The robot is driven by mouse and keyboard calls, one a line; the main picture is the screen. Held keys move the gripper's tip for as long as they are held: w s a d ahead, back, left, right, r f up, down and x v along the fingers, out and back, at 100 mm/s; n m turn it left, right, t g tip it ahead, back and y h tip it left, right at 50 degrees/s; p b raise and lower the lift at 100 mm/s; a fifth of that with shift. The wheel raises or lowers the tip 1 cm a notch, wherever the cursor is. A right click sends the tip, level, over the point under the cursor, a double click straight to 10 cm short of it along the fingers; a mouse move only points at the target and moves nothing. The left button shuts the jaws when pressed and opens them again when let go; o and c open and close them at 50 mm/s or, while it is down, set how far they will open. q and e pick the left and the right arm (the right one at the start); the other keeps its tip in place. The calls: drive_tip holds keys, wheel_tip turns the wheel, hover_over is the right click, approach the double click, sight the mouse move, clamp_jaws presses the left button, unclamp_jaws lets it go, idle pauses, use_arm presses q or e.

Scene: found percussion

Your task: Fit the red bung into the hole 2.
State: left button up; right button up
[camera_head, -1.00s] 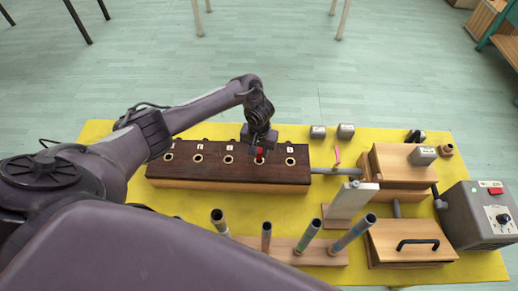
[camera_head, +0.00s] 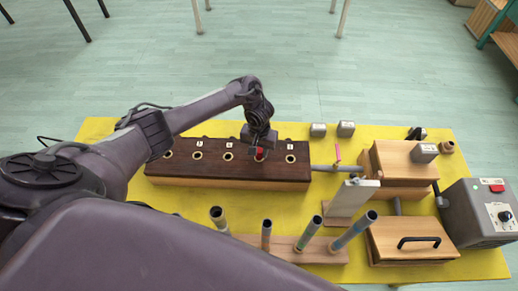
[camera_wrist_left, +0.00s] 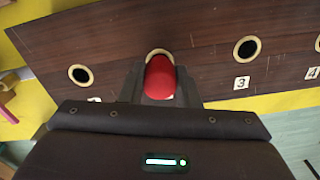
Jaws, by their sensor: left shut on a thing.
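The red bung (camera_head: 259,153) is between the fingers of my left gripper (camera_head: 260,148), which is shut on it. In the left wrist view the bung (camera_wrist_left: 160,78) is at a pale-rimmed hole (camera_wrist_left: 158,52) of the dark wooden board (camera_head: 182,174). This hole lies between the hole marked 3 (camera_wrist_left: 247,48) and the end hole (camera_wrist_left: 80,75); its own number is hidden. Part of the rim shows beyond the bung. I cannot tell whether the bung's tip is inside the hole or just above it. My right gripper is not in view.
A rack of several upright tubes (camera_head: 308,235) stands in front of the board. Wooden boxes (camera_head: 405,165), a white upright panel (camera_head: 352,196) and a grey control box (camera_head: 478,215) are on the right. Small grey blocks (camera_head: 346,129) sit behind. Yellow mat (camera_head: 190,208) is bare in front of the board.

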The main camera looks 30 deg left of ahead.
sight(259, 150)
use_arm(q)
drive_tip(key=shift+f+b, duration=0.4)
drive_tip(key=shift+f, duration=0.5)
drive_tip(key=o, duration=1)
wheel_tip(259, 150, up, 8)
drive_tip(key=shift+f+p, duration=0.1)
drive_tip(key=shift+p, duration=0.55)
